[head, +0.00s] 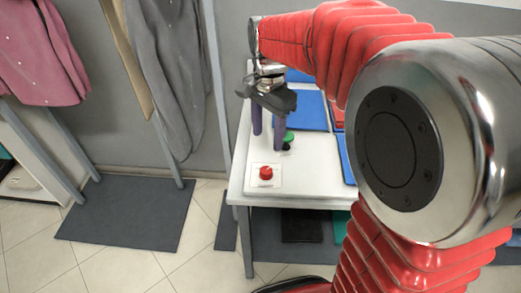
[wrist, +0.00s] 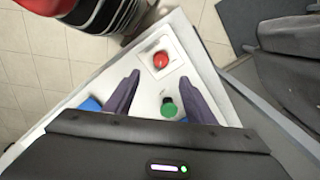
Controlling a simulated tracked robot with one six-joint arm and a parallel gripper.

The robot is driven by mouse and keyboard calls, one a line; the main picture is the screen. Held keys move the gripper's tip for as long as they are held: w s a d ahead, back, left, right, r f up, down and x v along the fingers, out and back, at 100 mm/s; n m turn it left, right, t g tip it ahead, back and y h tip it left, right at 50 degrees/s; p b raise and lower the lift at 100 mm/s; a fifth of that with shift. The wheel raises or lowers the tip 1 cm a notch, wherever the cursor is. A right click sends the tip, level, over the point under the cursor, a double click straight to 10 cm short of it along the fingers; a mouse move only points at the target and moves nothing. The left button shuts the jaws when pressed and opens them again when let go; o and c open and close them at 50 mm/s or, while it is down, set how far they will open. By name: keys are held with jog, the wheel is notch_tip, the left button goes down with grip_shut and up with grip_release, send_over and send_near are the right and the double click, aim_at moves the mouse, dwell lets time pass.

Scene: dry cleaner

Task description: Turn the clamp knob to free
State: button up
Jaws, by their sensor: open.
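A green knob (head: 288,137) with a dark part beside it is on the white table (head: 237,187), close to my gripper's fingers. In the wrist view the green knob (wrist: 169,108) shows between the two fingers, nearer the right one. A red knob or button (head: 265,172) sits on a pale square plate near the table's front left corner; it also shows in the wrist view (wrist: 161,60), beyond the fingertips. I cannot tell from any marking which one is the clamp knob. My gripper (head: 268,140) is open above the table, pointing down; its purple fingers (wrist: 159,77) hold nothing.
Flat blue pieces (head: 309,111) and a red one (head: 336,114) lie on the table to the right of my gripper. Grey garments (head: 170,70) and a pink one (head: 48,52) hang at left. A dark mat (head: 128,213) lies on the tiled floor.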

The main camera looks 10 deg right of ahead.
aim_at(267, 170)
jog(key=shift+w+f, duration=0.15)
jog(key=shift+w, duration=0.05)
jog(key=shift+f, duration=0.1)
notch_tip(267, 170, down, 14)
jog(key=shift+r, duration=0.2)
dwell(0.6)
jog(key=c, duration=1)
